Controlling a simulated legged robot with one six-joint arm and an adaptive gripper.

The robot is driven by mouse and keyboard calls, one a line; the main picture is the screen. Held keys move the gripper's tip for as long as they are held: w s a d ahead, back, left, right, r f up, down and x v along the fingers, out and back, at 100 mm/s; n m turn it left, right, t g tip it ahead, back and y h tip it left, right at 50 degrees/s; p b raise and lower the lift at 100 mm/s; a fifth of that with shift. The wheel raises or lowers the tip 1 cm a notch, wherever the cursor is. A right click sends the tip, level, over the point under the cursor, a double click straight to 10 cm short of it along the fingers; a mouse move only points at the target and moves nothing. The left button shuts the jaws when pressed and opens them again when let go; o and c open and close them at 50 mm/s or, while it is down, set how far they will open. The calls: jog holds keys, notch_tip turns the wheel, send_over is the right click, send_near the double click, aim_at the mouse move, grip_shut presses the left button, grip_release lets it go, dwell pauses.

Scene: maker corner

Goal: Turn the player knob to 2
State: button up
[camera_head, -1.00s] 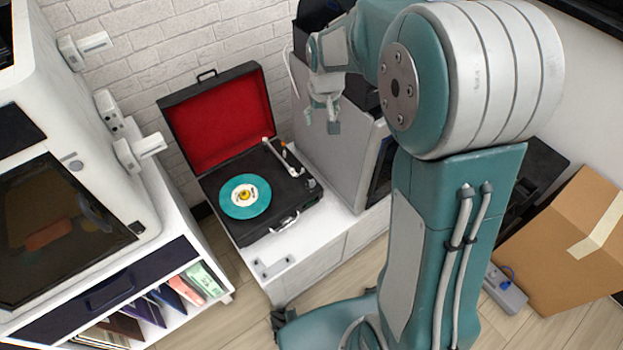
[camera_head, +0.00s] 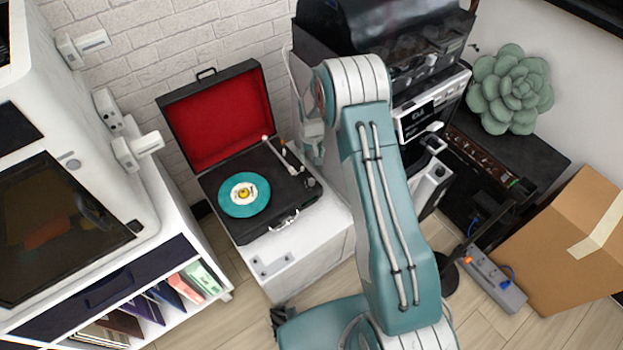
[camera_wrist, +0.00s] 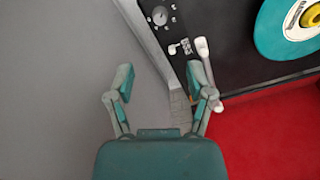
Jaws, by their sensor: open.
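The record player (camera_head: 262,225) is a black suitcase turntable with an open red-lined lid and a teal record (camera_head: 244,194). Its knob is a small dark dial with pale marks around it, at the top of the wrist view (camera_wrist: 159,17). In the head view the knob (camera_head: 312,183) is at the player's right edge. My gripper (camera_wrist: 162,82) is open and empty, its fingers apart and short of the knob in the wrist view. In the head view my gripper (camera_head: 315,150) hangs beside the player's right side, partly hidden by my arm. The number at the pointer is too small to read.
The white tonearm (camera_wrist: 206,62) lies close to my right finger in the wrist view. A tall grey cabinet side (camera_head: 335,150) stands right of the player. The open lid (camera_head: 215,115) rises behind it. The white stand (camera_head: 305,250) is mostly clear in front.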

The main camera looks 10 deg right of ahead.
aim_at(311, 180)
notch_tip(311, 180, down, 13)
jog(key=shift+r, duration=0.1)
dwell(0.5)
jog(key=shift+c, duration=0.4)
grip_shut()
